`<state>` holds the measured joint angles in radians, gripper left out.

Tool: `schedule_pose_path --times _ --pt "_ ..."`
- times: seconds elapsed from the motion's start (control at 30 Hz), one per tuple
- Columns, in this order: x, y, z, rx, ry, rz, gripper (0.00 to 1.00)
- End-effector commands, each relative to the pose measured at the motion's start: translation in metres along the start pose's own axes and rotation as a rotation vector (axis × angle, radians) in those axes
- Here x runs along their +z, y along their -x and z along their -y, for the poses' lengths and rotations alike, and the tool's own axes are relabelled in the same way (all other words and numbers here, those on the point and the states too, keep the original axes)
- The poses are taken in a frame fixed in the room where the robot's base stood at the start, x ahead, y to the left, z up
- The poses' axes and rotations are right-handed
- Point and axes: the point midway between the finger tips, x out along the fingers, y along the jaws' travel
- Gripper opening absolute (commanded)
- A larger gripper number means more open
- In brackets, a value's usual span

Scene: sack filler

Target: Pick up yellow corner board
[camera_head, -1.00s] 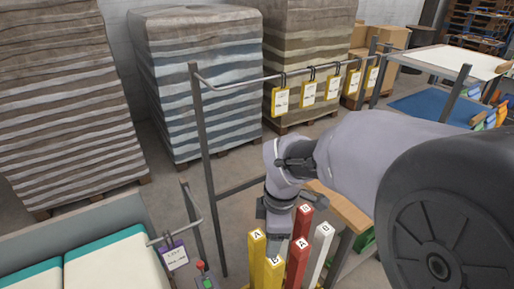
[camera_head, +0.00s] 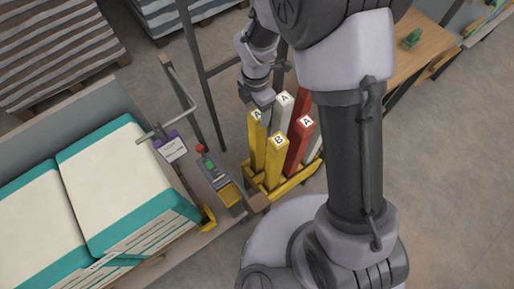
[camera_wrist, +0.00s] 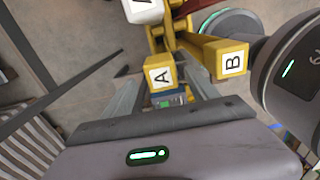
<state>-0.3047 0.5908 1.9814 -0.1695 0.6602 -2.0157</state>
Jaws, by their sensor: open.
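A yellow corner board marked A (camera_head: 256,146) stands upright in a yellow-framed rack (camera_head: 293,184). A yellow board marked B (camera_head: 275,160) stands in front and to its right. My gripper (camera_head: 263,104) is open at the top of the yellow A board and partly hides it. In the wrist view, the A board's top (camera_wrist: 160,75) lies between my two open fingers (camera_wrist: 164,88). The B board (camera_wrist: 232,62) is to the right, outside the fingers. I cannot tell whether a finger touches the A board.
A white board (camera_head: 283,103) and a red board (camera_head: 300,140) stand close by in the rack. A control box (camera_head: 212,172) is left of it. Teal-edged sacks (camera_head: 118,180) lie at left. A metal post (camera_head: 203,85) stands behind.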

Motion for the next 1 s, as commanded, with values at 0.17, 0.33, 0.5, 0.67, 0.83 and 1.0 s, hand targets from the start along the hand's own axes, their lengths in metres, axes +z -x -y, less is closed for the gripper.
schedule_pose_path --times 0.17,0.33,0.5,0.67,0.83,1.0 --pt "-0.004 -0.039 0.004 -0.002 0.0 0.0 0.68" --pt "-0.004 -0.037 0.004 0.0 0.0 0.0 0.68" --pt "-0.004 -0.036 0.004 0.0 0.0 0.0 0.39" --pt "-0.004 -0.036 0.004 0.0 0.0 0.0 0.07" --pt "-0.004 -0.036 0.004 0.0 0.0 0.0 0.0" --pt "-0.004 -0.036 0.004 0.0 0.0 0.0 0.0"
